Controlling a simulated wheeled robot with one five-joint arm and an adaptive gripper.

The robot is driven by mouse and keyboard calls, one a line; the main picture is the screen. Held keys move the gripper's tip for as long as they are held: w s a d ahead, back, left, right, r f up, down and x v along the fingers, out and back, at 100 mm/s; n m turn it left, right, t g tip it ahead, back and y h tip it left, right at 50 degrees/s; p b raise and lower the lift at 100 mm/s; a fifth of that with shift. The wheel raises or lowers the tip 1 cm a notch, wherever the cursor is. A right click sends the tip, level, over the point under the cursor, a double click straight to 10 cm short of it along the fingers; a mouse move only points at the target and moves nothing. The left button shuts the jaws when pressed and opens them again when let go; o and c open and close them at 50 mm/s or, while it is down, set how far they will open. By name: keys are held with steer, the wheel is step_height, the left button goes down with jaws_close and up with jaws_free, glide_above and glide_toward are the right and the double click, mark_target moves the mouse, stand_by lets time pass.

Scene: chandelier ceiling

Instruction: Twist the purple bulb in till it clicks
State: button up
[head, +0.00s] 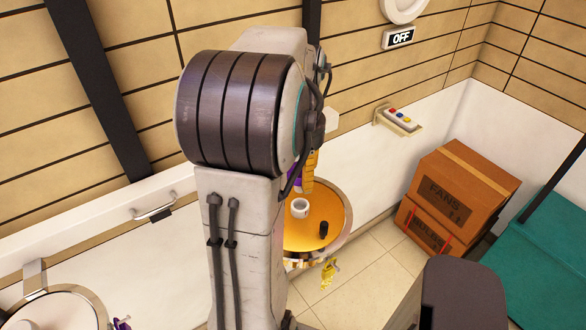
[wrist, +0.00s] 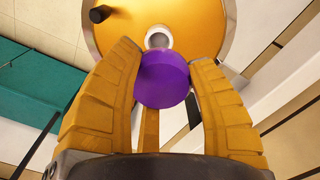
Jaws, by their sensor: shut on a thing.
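The purple bulb (wrist: 163,80) is between the two yellow fingers of my gripper (wrist: 168,85) in the wrist view. My gripper is shut on it. Behind the bulb is a white round socket (wrist: 158,36) on an orange round panel; a gap or contact between bulb and socket cannot be told. In the head view the socket (head: 299,207) shows on the orange panel (head: 312,236), and a sliver of the purple bulb (head: 294,178) shows beside my gripper (head: 308,172). My arm hides most of the bulb there.
A black peg (head: 324,230) stands on the orange panel near the socket. A yellow hanging piece (head: 329,273) is below the rim. Cardboard boxes (head: 455,190) and a teal box (head: 545,250) stand at the right. A bracket with coloured buttons (head: 400,118) and an OFF sign (head: 400,38) are on the wall.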

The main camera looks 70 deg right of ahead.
steer(key=shift+s+f+b, duration=0.15)
steer(key=shift+f+b, duration=0.2)
steer(key=shift+f, duration=0.15)
steer(key=shift+f+b, duration=2.7)
steer(key=shift+f, duration=0.4)
steer(key=m, duration=0.6)
steer(key=shift+r, duration=0.1)
steer(key=m, duration=0.7)
steer(key=o, duration=1.6)
steer(key=shift+p, duration=0.3)
